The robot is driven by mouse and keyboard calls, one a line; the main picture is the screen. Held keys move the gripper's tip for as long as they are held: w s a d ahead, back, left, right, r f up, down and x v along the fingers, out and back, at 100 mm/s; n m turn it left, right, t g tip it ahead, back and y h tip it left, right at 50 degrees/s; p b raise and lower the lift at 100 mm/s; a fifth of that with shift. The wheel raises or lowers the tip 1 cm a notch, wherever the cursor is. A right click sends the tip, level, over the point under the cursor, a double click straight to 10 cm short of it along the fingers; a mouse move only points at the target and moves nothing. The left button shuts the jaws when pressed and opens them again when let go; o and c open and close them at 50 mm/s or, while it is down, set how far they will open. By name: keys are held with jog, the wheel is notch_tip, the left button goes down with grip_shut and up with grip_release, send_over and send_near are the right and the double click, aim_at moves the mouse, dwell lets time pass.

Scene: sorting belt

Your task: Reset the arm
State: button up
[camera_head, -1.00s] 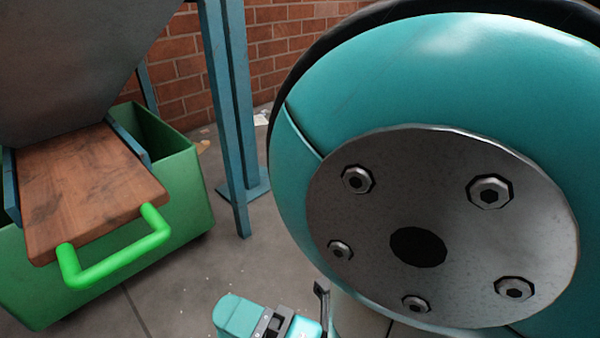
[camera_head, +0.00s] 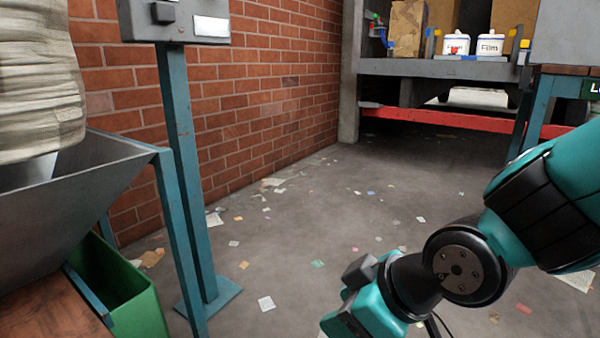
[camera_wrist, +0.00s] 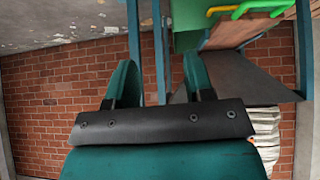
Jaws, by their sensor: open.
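A metal hopper (camera_head: 70,190) with a pale sack (camera_head: 38,85) stands at left, above a green bin (camera_head: 125,290). A blue post (camera_head: 190,180) carries a grey box (camera_head: 200,22). A shelf (camera_head: 440,68) holds white tubs at the back. The littered floor (camera_head: 330,220) between is open.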

jog(key=s+d+r+m+g+h+p, duration=0.1)
jog(key=s+d+r+m+g+p, duration=0.1)
jog(key=s+d+r+p, duration=0.4)
jog(key=s+d+r+m+g+h+p, duration=0.1)
jog(key=s+d+r+m+g, duration=0.25)
jog(key=r, duration=0.45)
notch_tip(320, 180, up, 36)
jog(key=p, duration=3.6)
jog(key=shift+a+n+t, duration=0.3)
jog(key=shift+n+t, duration=0.15)
jog(key=shift+s, duration=0.1)
